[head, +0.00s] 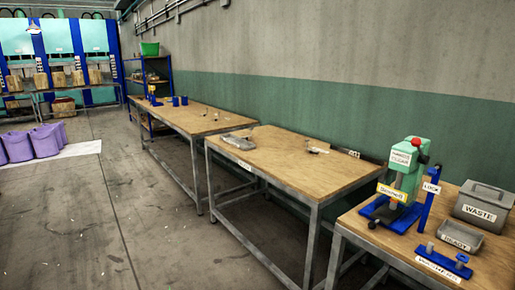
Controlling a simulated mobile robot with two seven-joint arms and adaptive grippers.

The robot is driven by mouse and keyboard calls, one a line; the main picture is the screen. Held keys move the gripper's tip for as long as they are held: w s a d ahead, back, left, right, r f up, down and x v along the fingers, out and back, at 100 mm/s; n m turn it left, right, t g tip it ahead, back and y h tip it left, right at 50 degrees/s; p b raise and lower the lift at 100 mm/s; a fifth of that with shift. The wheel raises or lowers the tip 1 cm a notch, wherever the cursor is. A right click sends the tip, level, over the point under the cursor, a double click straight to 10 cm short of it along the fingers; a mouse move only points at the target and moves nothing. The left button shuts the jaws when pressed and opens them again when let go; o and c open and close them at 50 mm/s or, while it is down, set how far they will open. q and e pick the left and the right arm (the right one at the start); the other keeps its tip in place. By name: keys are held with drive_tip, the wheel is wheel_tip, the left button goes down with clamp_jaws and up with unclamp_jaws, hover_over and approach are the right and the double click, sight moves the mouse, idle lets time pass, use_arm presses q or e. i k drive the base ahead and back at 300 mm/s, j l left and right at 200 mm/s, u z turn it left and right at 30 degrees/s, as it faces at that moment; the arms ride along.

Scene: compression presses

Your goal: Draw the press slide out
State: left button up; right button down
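A green press (407,167) with a red knob on top stands upright on a blue base (388,213) on the nearest table, at the right of the head view. It carries a white label and a yellow label. A blue post (427,209) with a sign reading LOCK stands close to its right. I cannot make out the press slide clearly at this size, nor tell how far in or out it sits. Neither of my grippers shows in the view.
On the same table are a grey WASTE box (484,203), a grey tray (460,236) and a blue holder (446,260) with small grey pieces. Two more wooden-topped tables run back along the wall. Purple bins (33,143) stand far left. The floor (90,220) left of the tables is clear.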

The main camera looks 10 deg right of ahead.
sight(387, 214)
drive_tip(key=z, duration=1.3)
